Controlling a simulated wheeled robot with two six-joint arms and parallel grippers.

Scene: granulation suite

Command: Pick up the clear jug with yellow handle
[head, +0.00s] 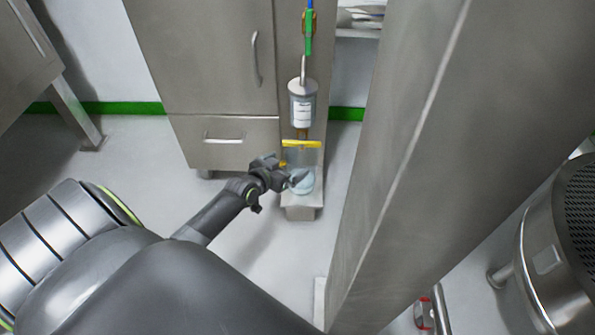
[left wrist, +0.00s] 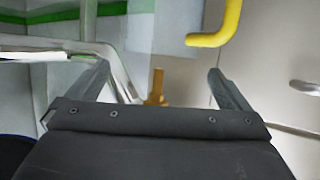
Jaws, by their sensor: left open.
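The clear jug (head: 306,187) stands on a narrow metal ledge below a grey canister in the head view. Its yellow handle (head: 302,144) shows above it, and also at the top of the left wrist view (left wrist: 230,25). The yellow handle lies beyond the right fingertip. My right gripper is not in view.
The grey labelled canister (head: 302,103) with a brass-coloured outlet hangs just above the jug. A steel cabinet (head: 210,60) stands to the left. A large steel panel (head: 410,150) rises close on the right. The floor (head: 150,170) at the left is clear.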

